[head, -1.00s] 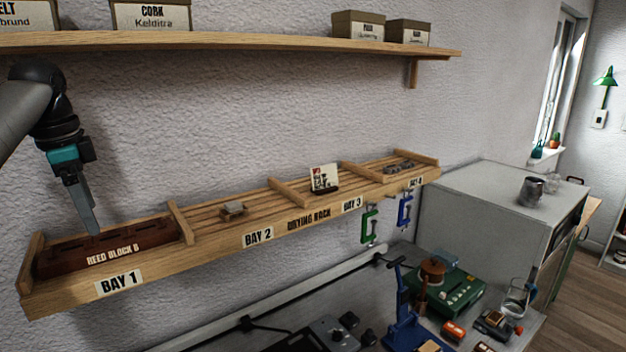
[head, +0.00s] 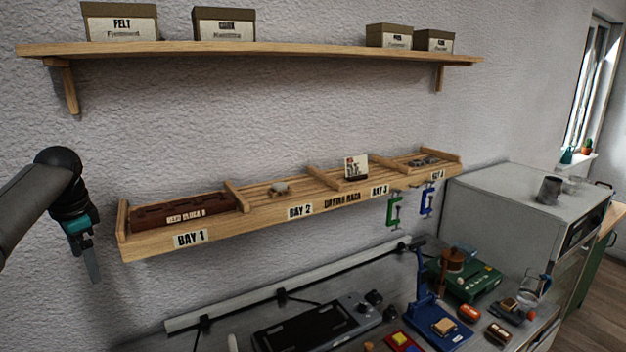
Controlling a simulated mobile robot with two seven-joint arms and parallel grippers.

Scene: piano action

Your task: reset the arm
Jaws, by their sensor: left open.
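My left arm comes in from the left edge in the head view. My left gripper (head: 93,268) points down in front of the wall, left of the drying rack (head: 340,199) and clear of it. Its jaws are seen edge-on and hold nothing that I can see. The reed block (head: 184,210), dark red-brown and labelled Reed Block B, lies in Bay 1 at the rack's left end. My right gripper is out of the picture.
A wall shelf (head: 280,48) with several labelled boxes runs above the rack. Below is a grey bench with a black device (head: 316,323), a blue press (head: 425,305) and a green machine (head: 470,281). A green clamp (head: 394,210) and a blue clamp (head: 427,200) hang from the rack.

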